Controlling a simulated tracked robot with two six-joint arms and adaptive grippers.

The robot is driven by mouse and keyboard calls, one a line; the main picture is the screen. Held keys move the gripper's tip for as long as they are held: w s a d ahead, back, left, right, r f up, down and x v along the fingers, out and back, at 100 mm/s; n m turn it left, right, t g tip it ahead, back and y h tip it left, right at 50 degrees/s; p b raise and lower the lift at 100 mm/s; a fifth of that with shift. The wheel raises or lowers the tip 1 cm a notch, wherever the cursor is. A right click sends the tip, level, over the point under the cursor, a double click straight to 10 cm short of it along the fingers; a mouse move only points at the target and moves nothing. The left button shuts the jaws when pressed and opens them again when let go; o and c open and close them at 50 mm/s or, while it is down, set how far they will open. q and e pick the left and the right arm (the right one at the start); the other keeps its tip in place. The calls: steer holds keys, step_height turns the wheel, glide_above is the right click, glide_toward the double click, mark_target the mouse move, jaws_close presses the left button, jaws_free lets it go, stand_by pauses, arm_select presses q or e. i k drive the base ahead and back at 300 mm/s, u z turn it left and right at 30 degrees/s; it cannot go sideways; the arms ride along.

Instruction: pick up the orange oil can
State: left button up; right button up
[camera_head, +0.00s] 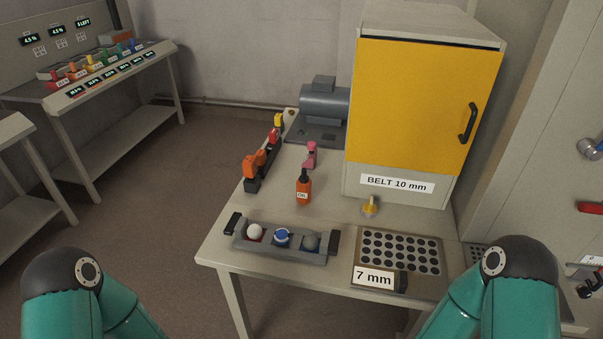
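The orange oil can (303,190) stands upright on the beige table (215,246), left of the yellow-doored cabinet. It has a dark spout on top and a small white label. Nothing touches it. My two teal arms come in at the bottom left and bottom right corners, well short of the can. Neither gripper shows in the head view, so I cannot see whether they hold anything.
In front of the can is a grey tray (240,243) with several balls. A perforated plate (430,237) labelled 7 mm lies right. A pink item (311,154) stands behind the can, an orange-and-black holder (254,172) left. The yellow cabinet (415,100) blocks the back right.

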mark_target(304, 183)
steer(key=u, duration=1.05)
steer(key=i, duration=0.15)
steer(key=z, duration=2.8)
steer(key=k, duration=1)
steer(key=u, duration=1.6)
steer(key=i, duration=0.95)
steer(key=u, duration=0.15)
